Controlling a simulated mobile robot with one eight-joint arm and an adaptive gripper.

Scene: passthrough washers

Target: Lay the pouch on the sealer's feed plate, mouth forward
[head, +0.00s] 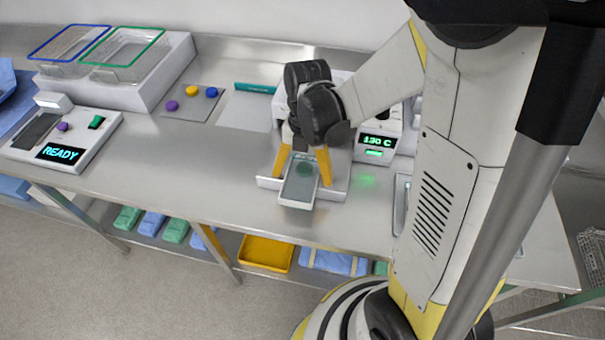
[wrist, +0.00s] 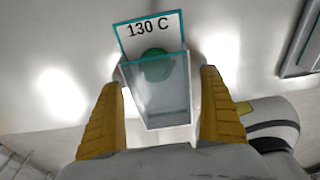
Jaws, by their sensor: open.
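The pouch (head: 297,190) is a grey, see-through rectangle with pale edges and a green round thing inside. It lies at the white feed plate (head: 334,195) on the front of the sealer (head: 378,141), its near end over the plate's front edge. The wrist view shows the pouch (wrist: 166,102) with a teal-edged "130 C" label at its far end. My gripper (head: 302,176) is open, with one yellow finger on either side of the pouch. A gap shows beside each finger in the wrist view. My wrist hides part of the sealer, and I cannot tell whether the pouch touches the plate fully.
A machine reading READY (head: 60,153) stands at left. Blue-rimmed and green-rimmed baskets (head: 122,50) sit on a white block behind it. A grey board (head: 192,104) holds coloured discs. The bench between machine and sealer is clear.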

